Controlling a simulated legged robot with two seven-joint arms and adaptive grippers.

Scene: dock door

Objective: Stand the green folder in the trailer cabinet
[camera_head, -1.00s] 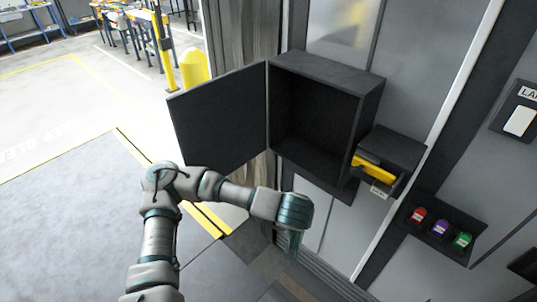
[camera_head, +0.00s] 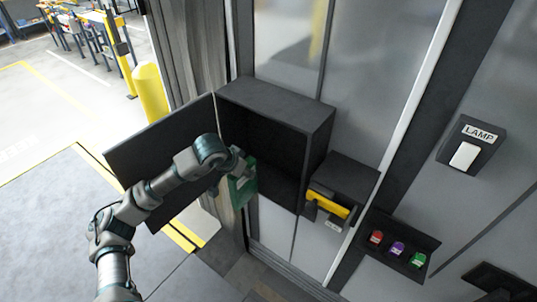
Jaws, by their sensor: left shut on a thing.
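The green folder (camera_head: 243,190) is upright at the left part of the opening of the dark trailer cabinet (camera_head: 272,97). My left gripper (camera_head: 240,172) is shut on the folder, and its fingers partly cover it. I cannot tell whether the folder touches the cabinet floor. The cabinet's door (camera_head: 140,152) stands open to the left, partly behind my left arm. The cabinet's inside looks dark and otherwise empty where it shows.
To the cabinet's right is a small dark box holding a yellow item (camera_head: 328,204). Lower right, a shelf (camera_head: 398,238) carries red, purple and green items. A lamp switch (camera_head: 464,155) is on the right wall. A yellow post (camera_head: 150,92) stands behind the door.

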